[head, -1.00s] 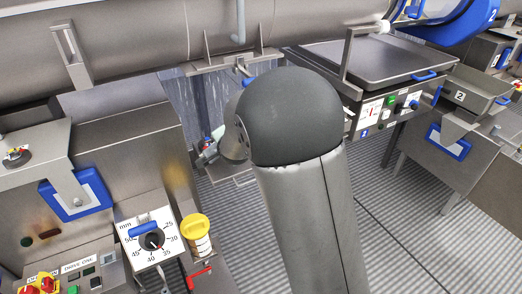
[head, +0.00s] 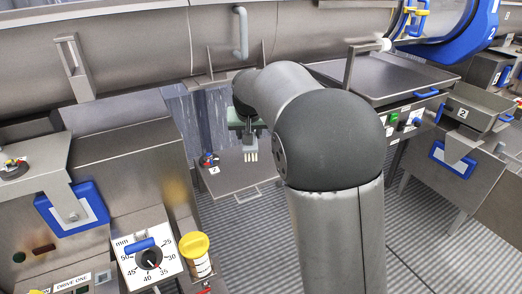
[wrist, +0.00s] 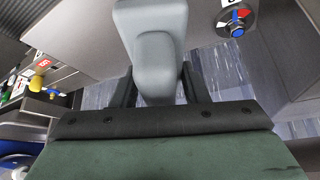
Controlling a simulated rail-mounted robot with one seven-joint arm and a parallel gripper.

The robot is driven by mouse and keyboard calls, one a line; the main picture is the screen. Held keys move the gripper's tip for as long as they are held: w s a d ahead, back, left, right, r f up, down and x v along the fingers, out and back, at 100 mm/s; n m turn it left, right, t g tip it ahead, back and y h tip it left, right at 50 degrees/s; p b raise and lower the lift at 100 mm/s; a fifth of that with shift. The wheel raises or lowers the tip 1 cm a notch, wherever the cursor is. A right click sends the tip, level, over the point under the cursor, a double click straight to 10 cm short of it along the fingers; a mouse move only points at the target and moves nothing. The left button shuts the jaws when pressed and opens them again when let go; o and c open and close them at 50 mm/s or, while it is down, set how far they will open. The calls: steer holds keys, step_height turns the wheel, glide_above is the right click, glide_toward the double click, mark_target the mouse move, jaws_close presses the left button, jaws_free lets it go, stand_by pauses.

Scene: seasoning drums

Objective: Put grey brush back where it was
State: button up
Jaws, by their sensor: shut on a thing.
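My gripper (head: 247,131) hangs below the large steel drum, in the middle of the head view. It is shut on the grey brush (head: 250,144), whose pale bristles point down towards a low steel surface. In the wrist view my gripper (wrist: 157,88) has a dark finger on each side of the light grey brush (wrist: 153,35). The brush reaches away from the gripper there and hides what lies behind it. The place where the brush was before cannot be told from these frames.
A low steel panel (head: 232,181) with a coloured knob (head: 209,160) is below the gripper. The steel drum (head: 140,45) spans the back. A flat tray (head: 378,76) stands right. A dial panel (head: 148,250) and yellow-capped jar (head: 196,252) are at front left.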

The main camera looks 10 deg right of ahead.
steer(key=w+d+f, duration=0.1)
steer(key=f, duration=0.1)
steer(key=w+d+f, duration=0.1)
steer(key=f, duration=0.1)
steer(key=w+d+f, duration=0.1)
steer(key=d, duration=0.1)
steer(key=shift+w+f, duration=0.35)
steer(key=shift+f, duration=0.05)
steer(key=shift+w+d+f, duration=0.1)
steer(key=shift+f, duration=0.8)
steer(key=shift+w+d+f, duration=0.1)
steer(key=shift+f, duration=0.8)
steer(key=shift+f, duration=0.1)
steer(key=o, duration=0.9)
steer(key=shift+o, duration=0.2)
steer(key=v, duration=1.2)
steer(key=s+f+n+g, duration=0.1)
steer(key=s+f+g, duration=0.35)
steer(key=s, duration=1.45)
steer(key=s+f+g, duration=0.2)
steer(key=s+f, duration=0.5)
steer(key=s, duration=1.1)
steer(key=shift+t+y, duration=0.3)
steer(key=shift+t, duration=0.05)
step_height(320, 180, up, 5)
steer(key=p, duration=0.4)
steer(key=shift+w+a, duration=0.1)
steer(key=shift+a, duration=0.05)
